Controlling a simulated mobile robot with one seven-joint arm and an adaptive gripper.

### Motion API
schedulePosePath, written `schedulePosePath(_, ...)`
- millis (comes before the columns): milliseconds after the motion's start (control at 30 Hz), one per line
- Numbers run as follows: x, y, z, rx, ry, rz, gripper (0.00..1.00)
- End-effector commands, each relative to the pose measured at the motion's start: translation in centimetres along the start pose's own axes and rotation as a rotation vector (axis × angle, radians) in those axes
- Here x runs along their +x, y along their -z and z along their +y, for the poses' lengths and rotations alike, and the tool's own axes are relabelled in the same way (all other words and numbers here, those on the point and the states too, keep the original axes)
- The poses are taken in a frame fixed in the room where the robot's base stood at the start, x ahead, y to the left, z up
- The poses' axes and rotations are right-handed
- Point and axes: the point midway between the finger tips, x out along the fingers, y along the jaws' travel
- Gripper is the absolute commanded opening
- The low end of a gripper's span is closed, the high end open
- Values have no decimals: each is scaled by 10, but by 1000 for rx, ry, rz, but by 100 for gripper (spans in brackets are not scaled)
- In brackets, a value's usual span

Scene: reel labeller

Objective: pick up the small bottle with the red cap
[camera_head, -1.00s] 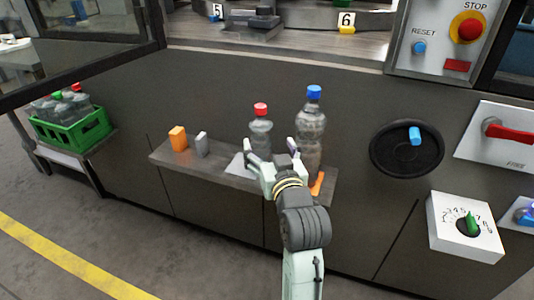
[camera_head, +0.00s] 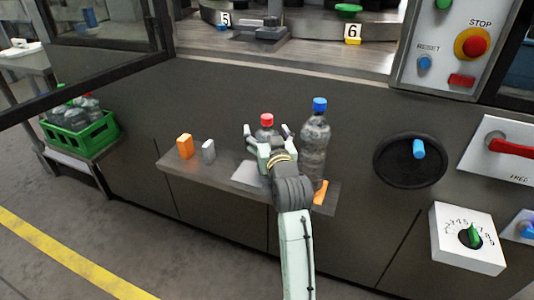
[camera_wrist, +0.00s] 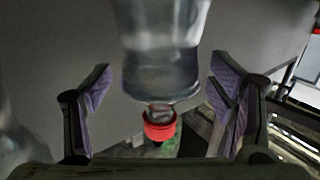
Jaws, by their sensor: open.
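The small bottle with the red cap (camera_head: 266,121) stands upright on the narrow shelf, partly hidden behind my gripper in the head view. In the wrist view the clear bottle (camera_wrist: 163,55) appears upside down, its red cap (camera_wrist: 160,130) low in the picture. My gripper (camera_head: 267,131) is open, its fingers spread to either side of the bottle in the head view. In the wrist view the purple-padded fingers are apart, with the bottle between them in the picture and gaps on both sides. I cannot tell how far the bottle is inside the jaws.
A taller bottle with a blue cap (camera_head: 316,137) stands close on the right. The shelf (camera_head: 228,178) also holds an orange block (camera_head: 185,146), a grey block (camera_head: 208,151) and another orange piece (camera_head: 320,192). A green crate of bottles (camera_head: 84,137) stands at far left.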

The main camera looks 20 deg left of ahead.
Motion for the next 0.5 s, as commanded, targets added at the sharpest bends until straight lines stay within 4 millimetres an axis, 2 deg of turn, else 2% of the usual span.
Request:
schedulePosePath(100, 0, 0, 0, 0, 0, 0, 75)
schedulePosePath(500, 0, 0, 0, 0, 0, 0, 48)
